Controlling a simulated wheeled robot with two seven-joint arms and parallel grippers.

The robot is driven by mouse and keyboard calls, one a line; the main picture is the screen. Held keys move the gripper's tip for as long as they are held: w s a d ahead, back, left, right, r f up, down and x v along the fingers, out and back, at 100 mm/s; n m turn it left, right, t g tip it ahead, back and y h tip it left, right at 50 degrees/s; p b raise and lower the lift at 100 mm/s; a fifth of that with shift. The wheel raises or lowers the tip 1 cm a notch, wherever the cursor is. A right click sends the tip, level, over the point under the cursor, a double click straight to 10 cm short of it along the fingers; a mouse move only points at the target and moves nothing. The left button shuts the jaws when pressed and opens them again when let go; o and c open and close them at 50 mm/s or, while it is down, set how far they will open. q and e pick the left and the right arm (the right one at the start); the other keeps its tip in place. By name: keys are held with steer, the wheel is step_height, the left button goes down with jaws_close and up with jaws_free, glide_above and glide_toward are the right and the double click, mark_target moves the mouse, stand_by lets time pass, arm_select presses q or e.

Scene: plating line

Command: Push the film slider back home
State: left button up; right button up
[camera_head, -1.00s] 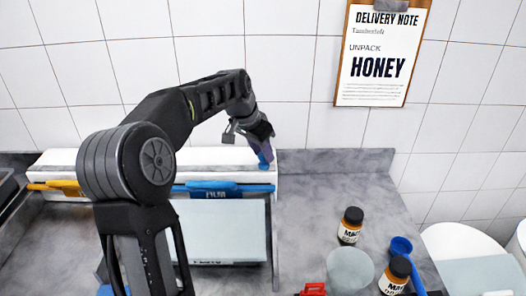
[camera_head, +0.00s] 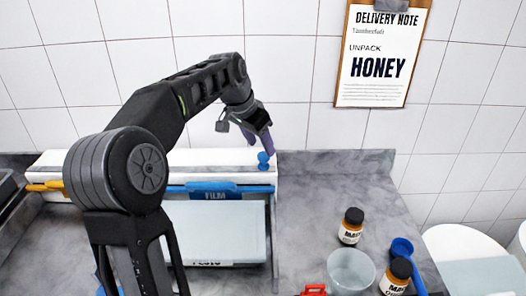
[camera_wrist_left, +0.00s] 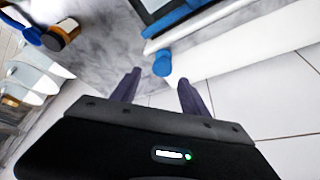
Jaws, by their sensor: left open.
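The film slider shows as a blue knob (camera_head: 263,160) at the right end of the long white dispenser (camera_head: 180,158) against the wall. My left gripper (camera_head: 266,147) is open just above and behind the knob. In the left wrist view the knob (camera_wrist_left: 162,62) lies beyond the tips of the open left gripper (camera_wrist_left: 157,84), roughly in line with the gap between them. Nothing is held. My right gripper is out of view.
A yellow handle (camera_head: 50,186) sits at the dispenser's left. Two dark-capped jars (camera_head: 351,226) (camera_head: 397,276), a clear cup (camera_head: 350,270) and a blue scoop (camera_head: 403,248) stand at right. The counter right of the dispenser (camera_head: 330,180) is clear.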

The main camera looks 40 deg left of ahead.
arm_select(q)
steer(key=v, duration=0.3)
steer(key=shift+s+r, duration=0.1)
steer(key=shift+r, duration=0.2)
stand_by(0.3)
